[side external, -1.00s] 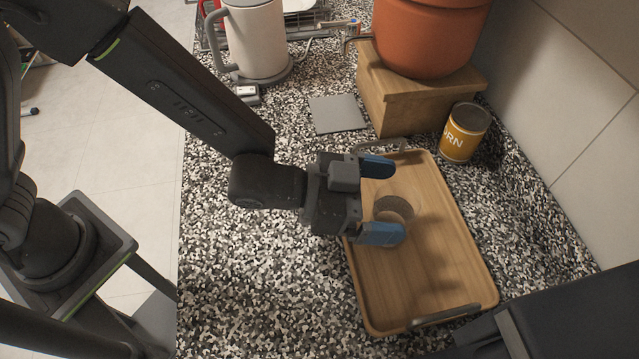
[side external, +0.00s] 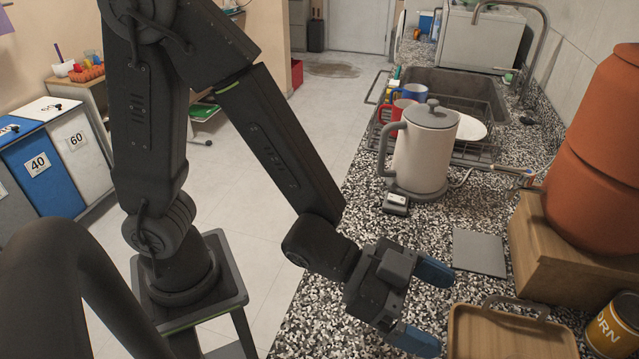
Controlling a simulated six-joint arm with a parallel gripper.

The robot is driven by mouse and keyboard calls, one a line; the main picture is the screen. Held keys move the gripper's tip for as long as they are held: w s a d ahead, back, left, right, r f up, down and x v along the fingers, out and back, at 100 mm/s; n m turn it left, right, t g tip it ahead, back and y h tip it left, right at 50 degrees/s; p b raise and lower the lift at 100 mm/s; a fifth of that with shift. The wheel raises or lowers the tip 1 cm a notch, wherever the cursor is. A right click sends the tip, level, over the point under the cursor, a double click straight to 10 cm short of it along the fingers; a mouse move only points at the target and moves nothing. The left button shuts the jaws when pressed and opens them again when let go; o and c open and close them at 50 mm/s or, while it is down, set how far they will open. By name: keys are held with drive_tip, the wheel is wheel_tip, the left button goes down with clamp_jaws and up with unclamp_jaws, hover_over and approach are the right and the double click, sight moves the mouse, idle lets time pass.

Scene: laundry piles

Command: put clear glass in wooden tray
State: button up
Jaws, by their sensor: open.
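The wooden tray (side external: 505,338) lies on the speckled counter at the bottom right, and its near part is cut off by the frame edge. One metal handle shows at its far end. My gripper (side external: 425,306) is open, with its two blue fingertips spread apart and pointing right, just left of the tray in the picture. Nothing shows between the fingers. The clear glass is not visible in this view.
A yellow can (side external: 613,328) stands right of the tray. Behind it, an orange pot (side external: 605,150) sits on a wooden block (side external: 560,255). A grey pad (side external: 480,252), a white kettle (side external: 424,150) and a dish rack (side external: 470,125) stand farther back.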

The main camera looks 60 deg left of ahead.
drive_tip(key=w+a+r+n+t+y, duration=0.1)
drive_tip(key=w+a+r+n+y, duration=0.2)
drive_tip(key=a, duration=0.4)
drive_tip(key=w+a+r+n+y, duration=0.1)
drive_tip(key=a+r+n+y, duration=0.15)
drive_tip(key=a+y, duration=0.4)
drive_tip(key=s+a+r+n+g+y, duration=0.2)
drive_tip(key=s+a+r+n+g, duration=0.1)
drive_tip(key=s+a, duration=0.8)
drive_tip(key=shift+s+n+g, duration=0.3)
drive_tip(key=shift+n+g, duration=0.5)
drive_tip(key=shift+n, duration=0.25)
